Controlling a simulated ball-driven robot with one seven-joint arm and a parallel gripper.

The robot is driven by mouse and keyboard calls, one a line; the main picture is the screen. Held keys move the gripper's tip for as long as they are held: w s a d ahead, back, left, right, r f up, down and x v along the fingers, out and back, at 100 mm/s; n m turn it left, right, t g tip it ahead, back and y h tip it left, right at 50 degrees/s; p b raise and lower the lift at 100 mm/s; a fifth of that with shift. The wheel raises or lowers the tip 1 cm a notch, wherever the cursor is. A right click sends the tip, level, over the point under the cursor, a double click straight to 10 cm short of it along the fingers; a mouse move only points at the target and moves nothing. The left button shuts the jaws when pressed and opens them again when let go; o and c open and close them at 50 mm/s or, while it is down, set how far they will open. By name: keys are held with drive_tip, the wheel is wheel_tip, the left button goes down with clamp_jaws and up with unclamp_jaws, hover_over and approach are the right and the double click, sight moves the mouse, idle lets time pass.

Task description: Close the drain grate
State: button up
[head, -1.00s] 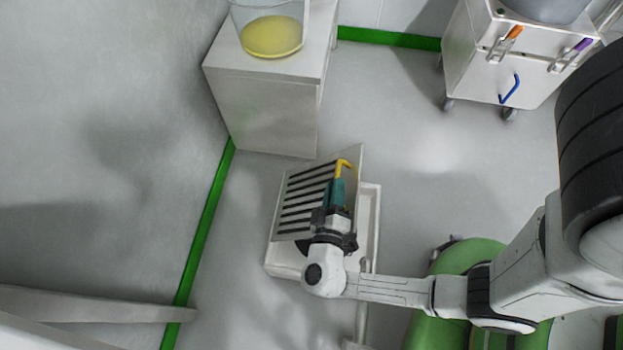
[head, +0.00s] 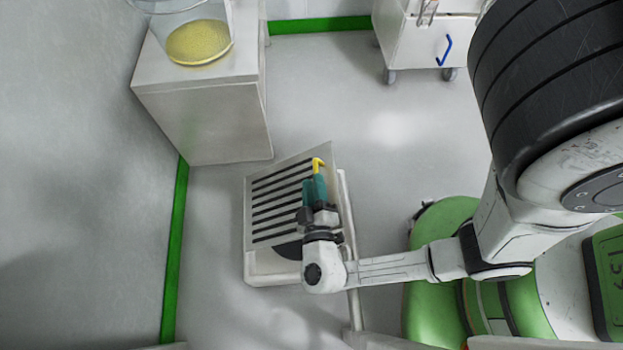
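The drain grate (head: 277,205), a grey slotted plate, is tilted over the pale drain frame (head: 272,270) in the floor. Its far right corner sits higher than the frame. A yellow handle (head: 319,163) stands at the grate's right side. My gripper (head: 316,187), with teal fingers, is at that handle, and the yellow bend shows just past the fingertips. The fingers appear closed around the handle's lower part, which they hide. My wrist covers the near right part of the grate and frame.
A white cabinet (head: 205,120) with a clear vessel of yellow powder (head: 199,42) stands behind the grate. A white wheeled cart (head: 425,45) with a blue handle is at the back right. Open floor (head: 370,140) lies between them. A wall is on the left.

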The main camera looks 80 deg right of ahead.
drive_tip(key=shift+o, duration=0.7)
drive_tip(key=shift+w, duration=0.1)
drive_tip(key=shift+a, duration=0.1)
drive_tip(key=p+v, duration=0.1)
drive_tip(key=v, duration=0.6)
drive_tip(key=shift+a, duration=0.15)
